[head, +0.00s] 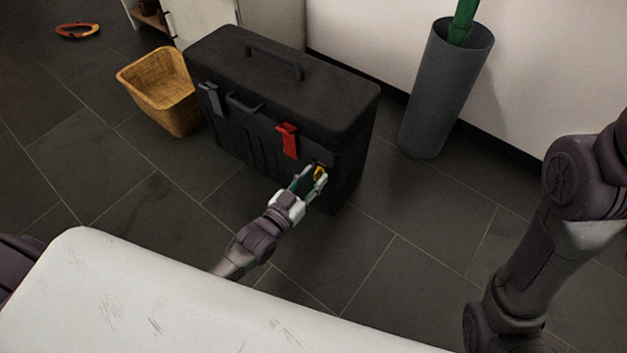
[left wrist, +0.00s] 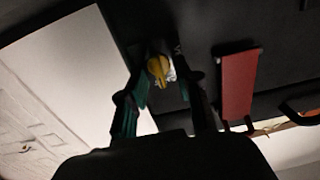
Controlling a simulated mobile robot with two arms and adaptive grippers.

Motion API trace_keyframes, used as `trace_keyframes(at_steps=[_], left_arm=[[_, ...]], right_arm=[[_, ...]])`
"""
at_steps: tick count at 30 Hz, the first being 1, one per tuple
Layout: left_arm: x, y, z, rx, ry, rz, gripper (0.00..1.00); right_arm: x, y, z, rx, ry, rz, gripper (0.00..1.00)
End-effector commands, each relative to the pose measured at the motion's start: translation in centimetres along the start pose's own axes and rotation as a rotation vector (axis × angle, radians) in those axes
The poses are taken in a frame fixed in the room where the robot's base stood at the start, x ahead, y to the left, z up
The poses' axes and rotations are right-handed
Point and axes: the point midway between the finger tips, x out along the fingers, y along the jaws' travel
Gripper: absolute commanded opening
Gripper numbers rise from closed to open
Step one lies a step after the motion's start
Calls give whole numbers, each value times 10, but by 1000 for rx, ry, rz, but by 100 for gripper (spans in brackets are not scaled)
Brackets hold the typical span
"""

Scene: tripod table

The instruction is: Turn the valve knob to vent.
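The valve knob (head: 319,173) is small and yellow, on the front of a black case (head: 345,150) near its right end. It also shows in the left wrist view (left wrist: 158,68), with a pale patch beside it. My left gripper (head: 311,178) is at the knob, its green fingers apart, one to each side of it. In the left wrist view the fingertips (left wrist: 163,82) flank the knob, and I see no firm contact. The knob's base and pointer markings are too small to read. My right gripper is out of view.
A red latch (head: 287,140) hangs on the case front, left of the knob. A wicker basket (head: 165,90) stands left of the case, a grey cylinder bin (head: 445,90) right of it. A white tabletop (head: 170,310) lies in the foreground.

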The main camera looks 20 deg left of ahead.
Motion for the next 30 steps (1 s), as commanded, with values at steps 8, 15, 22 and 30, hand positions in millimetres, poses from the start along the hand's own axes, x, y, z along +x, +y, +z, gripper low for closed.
trace_keyframes(at_steps=[8,15,22,30], left_arm=[[4,0,-1,-1,0,0,33],[4,0,0,0,0,0,5],[4,0,-1,-1,1,0,0],[5,0,-2,-43,1,0,0]], right_arm=[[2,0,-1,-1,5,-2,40],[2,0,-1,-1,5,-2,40],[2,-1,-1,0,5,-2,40],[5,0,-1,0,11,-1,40]])
